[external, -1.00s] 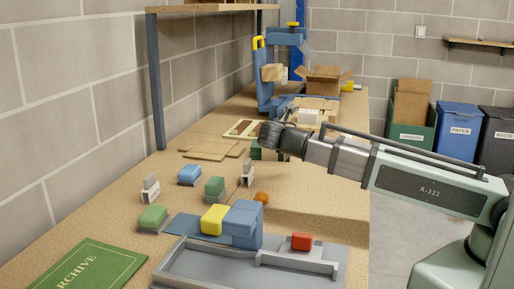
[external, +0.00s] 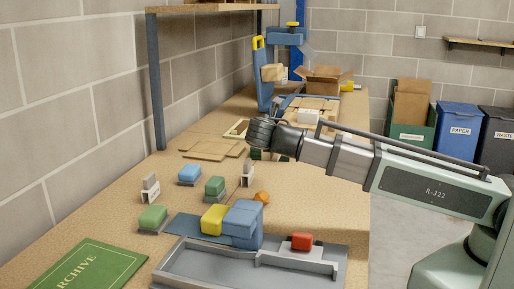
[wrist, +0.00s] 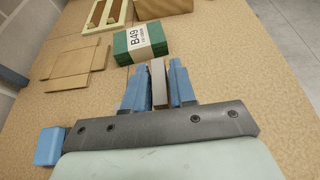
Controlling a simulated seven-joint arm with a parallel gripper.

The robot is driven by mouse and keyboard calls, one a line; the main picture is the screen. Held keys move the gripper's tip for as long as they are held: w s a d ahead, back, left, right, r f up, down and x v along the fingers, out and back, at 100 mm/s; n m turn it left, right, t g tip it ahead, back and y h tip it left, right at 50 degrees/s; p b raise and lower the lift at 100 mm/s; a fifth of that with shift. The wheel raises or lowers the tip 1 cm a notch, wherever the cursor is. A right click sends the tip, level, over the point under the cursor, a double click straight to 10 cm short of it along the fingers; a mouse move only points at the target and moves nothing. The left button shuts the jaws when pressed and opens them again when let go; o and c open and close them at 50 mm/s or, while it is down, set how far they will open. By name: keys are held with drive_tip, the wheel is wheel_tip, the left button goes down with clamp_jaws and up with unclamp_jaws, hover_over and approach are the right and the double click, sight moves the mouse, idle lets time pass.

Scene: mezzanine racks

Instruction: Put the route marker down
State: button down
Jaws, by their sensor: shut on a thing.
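In the wrist view, my gripper (wrist: 158,84) has its two blue fingers closed on both sides of a narrow grey-tan block, the route marker (wrist: 158,75). Only the marker's upper part shows between the fingers, and its lower end is hidden. I cannot tell whether it touches the table. In the external view my dark wrist is above the middle of the table, and the fingers cannot be made out.
A green B49 box (wrist: 140,42) lies just ahead of the fingers. Flat cardboard (wrist: 75,62) and a blue block (wrist: 50,146) are to the left. A yellow block (external: 214,219), a grey tray (external: 175,277) and a red block (external: 302,242) are nearer the external camera.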

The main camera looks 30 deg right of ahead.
drive_tip(key=s+a+n+t+y, duration=0.15)
drive_tip(key=s+a, duration=0.45)
drive_tip(key=a, duration=0.8)
drive_tip(key=s+a+n+t+y, duration=0.1)
drive_tip(key=s+a+n+y, duration=0.35)
drive_tip(key=a, duration=1.05)
drive_tip(key=s+a+n+t+y, duration=0.1)
drive_tip(key=s+a, duration=0.7)
drive_tip(key=a, duration=0.6)
drive_tip(key=n+y, duration=0.2)
hover_over(83, 277)
drive_tip(key=shift+t, duration=0.25)
drive_tip(key=shift+f, duration=4.35)
drive_tip(key=shift+f, duration=0.1)
drive_tip(key=c, duration=0.9)
unclamp_jaws()
